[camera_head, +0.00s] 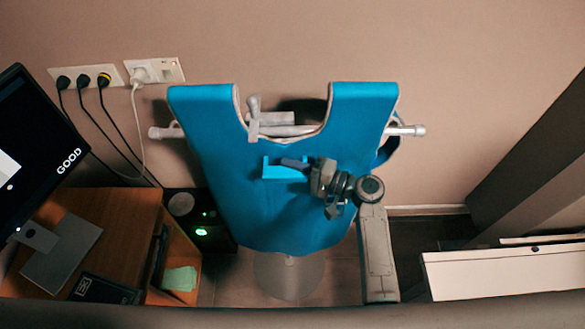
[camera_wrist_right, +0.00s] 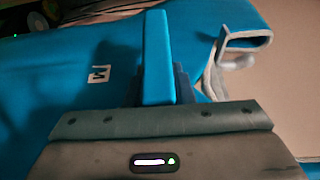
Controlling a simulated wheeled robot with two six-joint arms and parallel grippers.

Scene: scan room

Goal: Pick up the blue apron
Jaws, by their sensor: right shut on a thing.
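The blue apron (camera_head: 240,195) hangs on a grey stand (camera_head: 407,131) against the wall, with its two shoulder parts at the top. My right gripper (camera_head: 292,164) is in front of the apron's chest and shut on a light blue bar or handle (camera_head: 280,172) there. In the right wrist view the blue handle (camera_wrist_right: 157,60) stands between the fingers, with the apron (camera_wrist_right: 60,80) behind it and a small white label (camera_wrist_right: 98,74) on the cloth. The fingertips are partly hidden by the handle. My left gripper is not in view.
A desk (camera_head: 120,225) with a monitor (camera_head: 35,140) stands at the left. A black box with a green light (camera_head: 200,231) sits beside it. Wall sockets with cables (camera_head: 95,76) are above. A white panel (camera_head: 500,270) is at the lower right.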

